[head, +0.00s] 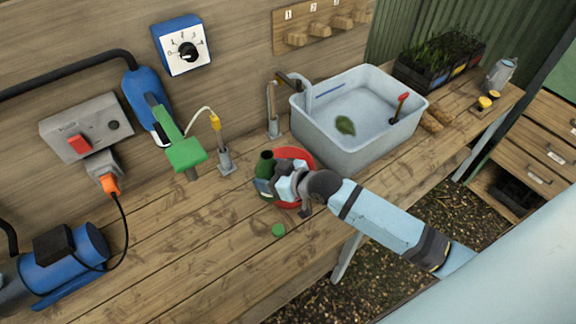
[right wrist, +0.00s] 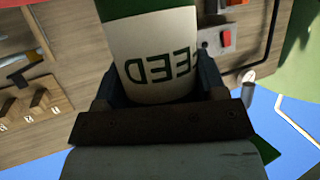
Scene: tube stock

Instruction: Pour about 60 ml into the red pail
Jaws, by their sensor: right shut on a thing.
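A green bottle (head: 266,166) with a pale label is in my right gripper (head: 278,184), over or beside the red pail (head: 305,154) on the bench. The bottle's dark open mouth faces up, and I cannot tell its exact tilt. In the right wrist view the bottle (right wrist: 155,58) fills the space between the jaws, and its white label reads FEED. The gripper and bottle hide much of the pail, including its inside. No liquid stream shows. My left gripper is not in view.
A green cap (head: 278,230) lies on the bench in front of the pail. A pale sink (head: 358,150) stands behind and right of the pail. A holder with a yellow-tipped probe (head: 224,160) and a green-handled blue fitting (head: 184,153) are to the left.

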